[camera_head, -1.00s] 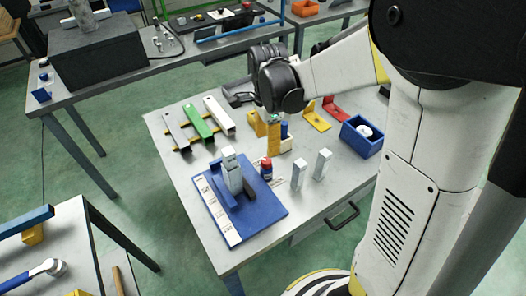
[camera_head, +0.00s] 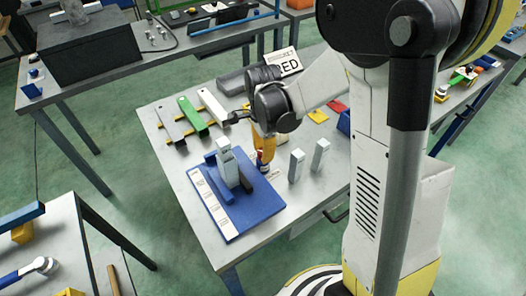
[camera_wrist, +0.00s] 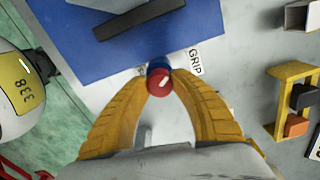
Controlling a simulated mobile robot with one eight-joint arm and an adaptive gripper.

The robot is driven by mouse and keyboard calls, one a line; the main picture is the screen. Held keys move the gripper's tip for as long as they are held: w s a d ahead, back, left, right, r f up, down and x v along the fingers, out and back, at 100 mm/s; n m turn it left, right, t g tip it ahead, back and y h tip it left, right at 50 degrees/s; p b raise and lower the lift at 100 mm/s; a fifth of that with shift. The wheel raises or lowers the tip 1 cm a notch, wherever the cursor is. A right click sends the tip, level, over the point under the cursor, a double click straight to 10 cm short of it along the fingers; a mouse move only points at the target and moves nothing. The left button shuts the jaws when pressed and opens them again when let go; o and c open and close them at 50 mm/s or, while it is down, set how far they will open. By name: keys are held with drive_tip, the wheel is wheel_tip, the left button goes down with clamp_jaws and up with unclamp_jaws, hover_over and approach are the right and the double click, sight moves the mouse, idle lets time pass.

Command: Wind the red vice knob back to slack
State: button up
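The red vice knob (camera_wrist: 158,82) faces the wrist camera, a short white mark on its face and blue behind it. It stands near the edge of the blue vice base (camera_head: 244,212). The vice holds an upright grey block (camera_head: 228,160) beside blue and dark jaw parts. My gripper (camera_wrist: 159,76) has its two yellow fingers on opposite sides of the knob, and the tips appear to touch it. In the head view my gripper (camera_head: 263,153) points down over the knob, which is partly hidden by the fingers.
A label reading GRIP (camera_wrist: 196,62) lies next to the knob. Two pale upright blocks (camera_head: 297,165) stand to its right. Green (camera_head: 194,117) and other channel pieces lie behind left. A yellow frame (camera_wrist: 292,100) stands right in the wrist view.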

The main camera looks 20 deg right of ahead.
drive_tip(key=shift+n, duration=0.3)
clamp_jaws()
drive_tip(key=n, duration=0.2)
drive_tip(key=shift+n+b, duration=0.3)
drive_tip(key=shift+n, duration=0.1)
drive_tip(key=n, duration=0.4)
drive_tip(key=shift+b, duration=0.3)
drive_tip(key=n, duration=0.8)
drive_tip(key=shift+n+b, duration=0.3)
drive_tip(key=shift+b, duration=0.05)
drive_tip(key=n, duration=1.2)
drive_tip(key=shift+n+b, duration=0.3)
drive_tip(key=shift+n, duration=0.1)
